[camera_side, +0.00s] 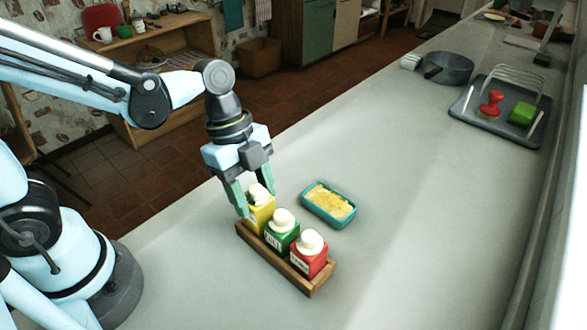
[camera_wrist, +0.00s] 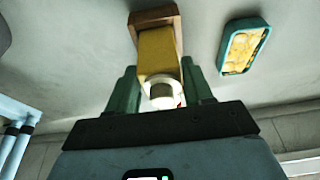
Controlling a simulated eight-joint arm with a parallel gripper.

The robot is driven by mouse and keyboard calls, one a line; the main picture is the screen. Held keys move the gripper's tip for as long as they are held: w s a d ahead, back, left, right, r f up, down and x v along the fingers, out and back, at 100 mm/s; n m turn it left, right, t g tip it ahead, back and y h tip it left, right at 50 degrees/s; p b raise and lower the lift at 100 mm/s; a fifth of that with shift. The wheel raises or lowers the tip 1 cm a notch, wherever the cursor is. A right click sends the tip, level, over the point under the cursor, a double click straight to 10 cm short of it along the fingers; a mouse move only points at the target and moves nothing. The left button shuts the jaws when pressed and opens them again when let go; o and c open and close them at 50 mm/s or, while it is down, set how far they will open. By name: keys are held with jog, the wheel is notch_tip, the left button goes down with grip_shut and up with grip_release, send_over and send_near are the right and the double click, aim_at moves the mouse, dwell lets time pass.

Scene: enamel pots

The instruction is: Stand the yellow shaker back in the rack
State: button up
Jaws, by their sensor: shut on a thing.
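The yellow shaker (camera_side: 260,216) has a white domed top and stands at the far left end of the wooden rack (camera_side: 273,262), in line with the other shakers. My gripper (camera_side: 254,202) is shut on it, with one green finger on each side. In the wrist view the yellow shaker (camera_wrist: 158,55) sits between the fingers of my gripper (camera_wrist: 160,90), with the end of the wooden rack (camera_wrist: 153,17) behind it. Whether its base touches the rack floor is hidden by the rack's side.
A green shaker (camera_side: 281,237) and a red shaker (camera_side: 309,258) stand in the same rack. A teal dish (camera_side: 328,204) with yellow contents sits close by on the right. A dark pan (camera_side: 449,69) and a grey tray (camera_side: 483,127) lie farther back. The counter between is clear.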

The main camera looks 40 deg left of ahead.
jog(key=shift+f, duration=0.8)
jog(key=o, duration=1.1)
jog(key=v, duration=1.2)
jog(key=a+f+n+t+y, duration=0.1)
jog(key=a+f+n+t, duration=0.1)
jog(key=n, duration=0.7)
jog(key=w+a+f+n+t+y, duration=0.1)
jog(key=a+n+t+y, duration=0.1)
jog(key=a+n+t, duration=0.3)
jog(key=n, duration=0.4)
jog(key=shift+a+f, duration=0.2)
jog(key=shift+f, duration=0.2)
